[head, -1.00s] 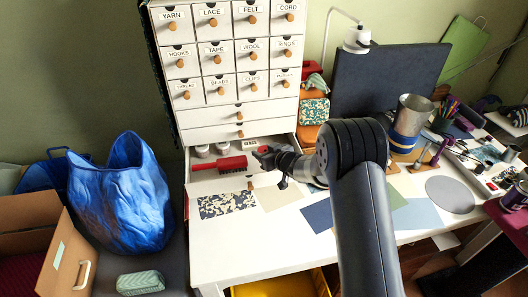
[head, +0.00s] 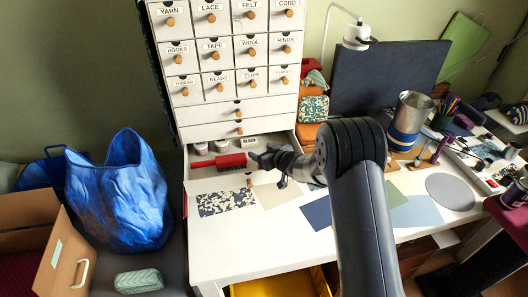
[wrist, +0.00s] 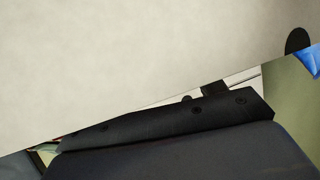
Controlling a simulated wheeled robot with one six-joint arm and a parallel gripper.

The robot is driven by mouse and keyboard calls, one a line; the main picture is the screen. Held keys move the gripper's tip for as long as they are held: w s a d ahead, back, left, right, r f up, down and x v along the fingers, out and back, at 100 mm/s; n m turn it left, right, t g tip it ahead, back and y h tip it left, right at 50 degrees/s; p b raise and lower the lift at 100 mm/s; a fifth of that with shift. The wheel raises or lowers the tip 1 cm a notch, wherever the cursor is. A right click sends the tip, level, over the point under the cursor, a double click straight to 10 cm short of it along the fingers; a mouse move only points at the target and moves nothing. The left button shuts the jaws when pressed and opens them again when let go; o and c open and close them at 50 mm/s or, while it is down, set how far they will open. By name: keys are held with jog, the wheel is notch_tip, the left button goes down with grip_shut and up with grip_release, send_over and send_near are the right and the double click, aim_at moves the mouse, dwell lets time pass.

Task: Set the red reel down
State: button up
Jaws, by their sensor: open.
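In the wrist view a dark part of my gripper fills the bottom, and a broad pale surface (wrist: 120,60) fills the top. The fingertips and any contact are hidden there.
Small jars (head: 201,148) stand at the drawer's back. Flat sheets (head: 275,195) lie on the white table (head: 250,240). A metal can with a blue band (head: 408,120) and a dark panel (head: 385,80) stand to the right. A blue bag (head: 120,195) stands at left.

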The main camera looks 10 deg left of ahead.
jog(key=shift+r+p, duration=0.4)
jog(key=shift+r, duration=0.05)
jog(key=shift+d+r, duration=0.15)
jog(key=shift+r, duration=0.15)
jog(key=b+v, duration=0.1)
jog(key=v, duration=1)
jog(key=shift+s+d+b, duration=0.3)
jog(key=shift+b, duration=0.05)
jog(key=shift+c, duration=0.2)
